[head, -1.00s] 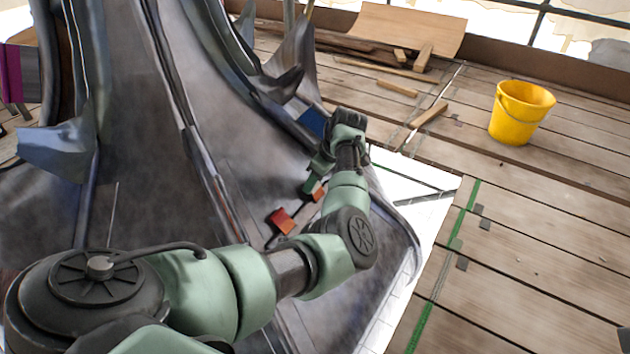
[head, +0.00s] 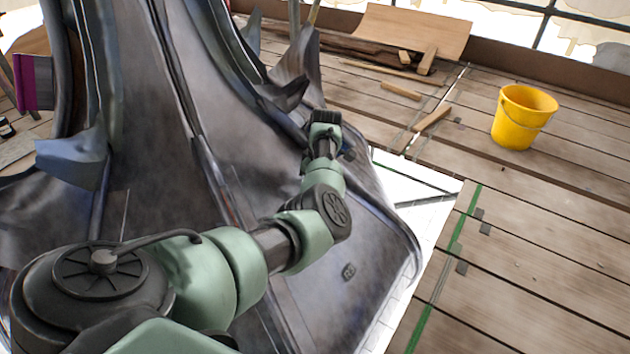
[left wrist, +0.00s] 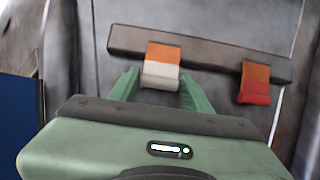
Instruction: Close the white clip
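The white clip (left wrist: 160,77) shows in the left wrist view, with an orange upper part on a dark bar (left wrist: 211,56) and a white lower part. My left gripper (left wrist: 160,84) is open, its two green fingertips on either side of the white part. A small gap shows on each side, and nothing appears gripped. A red clip (left wrist: 254,91) with an orange upper part sits further right on the same bar. In the head view my left arm (head: 325,175) reaches over the grey metal, and the clips and fingertips are hidden. My right gripper is not in view.
Large curved grey metal sheets (head: 150,100) fill the left of the head view. A blue piece (left wrist: 18,115) stands left of the gripper in the wrist view. A yellow bucket (head: 522,118) and loose timber (head: 432,119) stand on the plank floor, mostly clear at right.

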